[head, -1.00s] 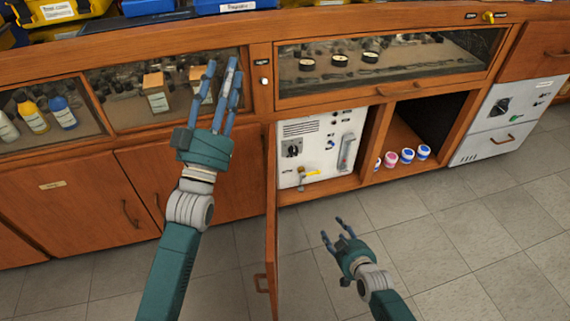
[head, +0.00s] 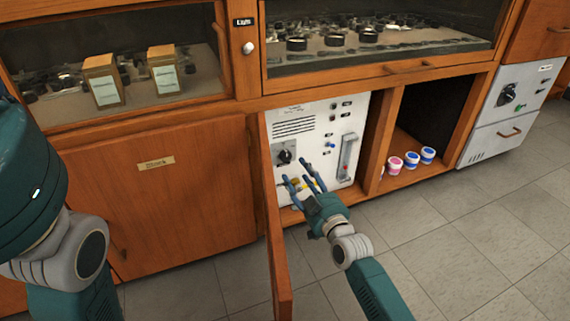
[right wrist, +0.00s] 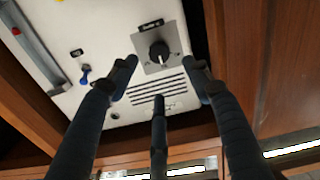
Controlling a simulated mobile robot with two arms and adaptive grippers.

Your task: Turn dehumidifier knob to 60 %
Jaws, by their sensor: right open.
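A white panel unit (head: 318,117) stands inside the open cabinet bay. Its black knob (head: 285,153) sits on a square grey plate at the left. In the right wrist view the knob (right wrist: 160,51) is ahead, between and beyond the fingertips. Its labels are too small to read. My right gripper (head: 300,176) is open and empty, in front of the panel, a little below the knob and apart from it. Its three spread fingers show in the right wrist view (right wrist: 160,80). My left gripper (head: 32,185) is cut off by the left edge; its fingers are hidden.
An open wooden door (head: 272,235) juts out left of my right gripper. A second white unit with a black knob (head: 507,95) stands far right. Small jars (head: 411,160) stand in the neighbouring bay. The tiled floor (head: 450,245) is clear.

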